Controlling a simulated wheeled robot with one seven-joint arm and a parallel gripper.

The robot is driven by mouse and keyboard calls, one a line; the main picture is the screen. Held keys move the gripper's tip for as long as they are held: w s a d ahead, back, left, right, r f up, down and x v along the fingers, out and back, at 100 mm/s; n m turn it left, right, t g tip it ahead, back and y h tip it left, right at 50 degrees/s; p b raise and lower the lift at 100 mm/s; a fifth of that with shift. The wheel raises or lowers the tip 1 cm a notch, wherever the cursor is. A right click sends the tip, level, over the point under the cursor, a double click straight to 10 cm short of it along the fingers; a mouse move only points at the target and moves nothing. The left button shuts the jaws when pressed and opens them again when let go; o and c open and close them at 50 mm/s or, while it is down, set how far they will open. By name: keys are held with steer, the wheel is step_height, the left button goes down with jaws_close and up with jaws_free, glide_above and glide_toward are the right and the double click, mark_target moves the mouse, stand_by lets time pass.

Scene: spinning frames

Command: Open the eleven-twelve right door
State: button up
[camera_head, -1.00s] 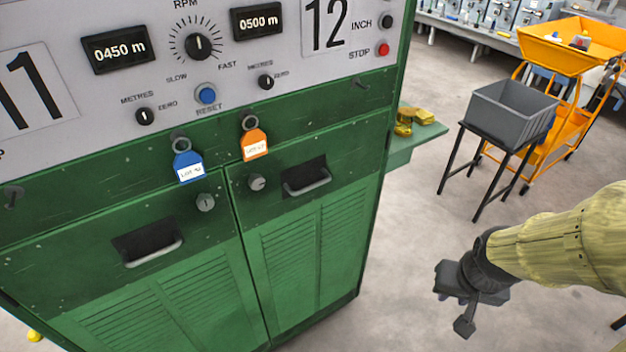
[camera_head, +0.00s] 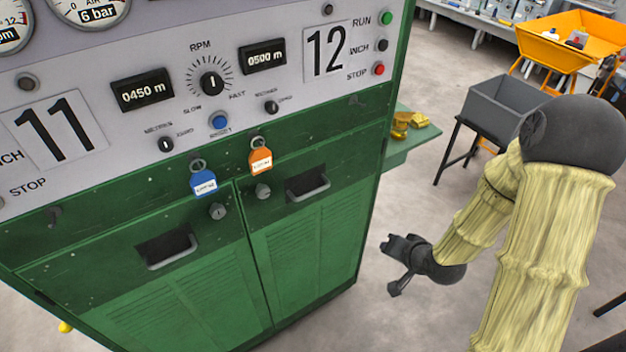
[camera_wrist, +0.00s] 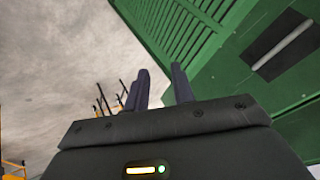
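The eleven-twelve cabinet is green with a grey control panel. Its right door (camera_head: 312,248) sits under the number 12, is louvred and looks shut. A grey bar handle (camera_head: 309,190) lies in a dark recess near the door's top; a handle also shows in the wrist view (camera_wrist: 283,46). A round knob (camera_head: 263,191) is left of the handle. The left door (camera_head: 190,290) looks shut too. My gripper (camera_head: 391,268) is to the right of the cabinet, apart from it and lower than the handle. In the wrist view its two fingers (camera_wrist: 160,88) stand apart with nothing between them.
Blue (camera_head: 203,182) and orange (camera_head: 260,160) tags hang above the doors. A green side shelf (camera_head: 408,146) with yellow items juts out at the cabinet's right. A grey bin (camera_head: 497,108) on a stand and an orange cart (camera_head: 565,50) stand behind.

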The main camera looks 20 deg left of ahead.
steer(key=s+a+r+m+t+y+p, duration=0.1)
steer(key=a+r+m+t+y+p, duration=0.2)
steer(key=a+r+m+y+p, duration=0.3)
steer(key=a+r+y, duration=0.1)
steer(key=a, duration=0.3)
steer(key=shift+s+a+m+t+p, duration=0.2)
steer(key=shift+s+m+t+p, duration=0.2)
steer(key=shift+w+f+b, duration=0.1)
steer(key=shift+b, duration=0.25)
steer(key=b+x, duration=0.2)
steer(key=b, duration=0.6)
steer(key=shift+w+a+f, duration=0.2)
steer(key=shift+a+f, duration=0.05)
steer(key=shift+a, duration=0.05)
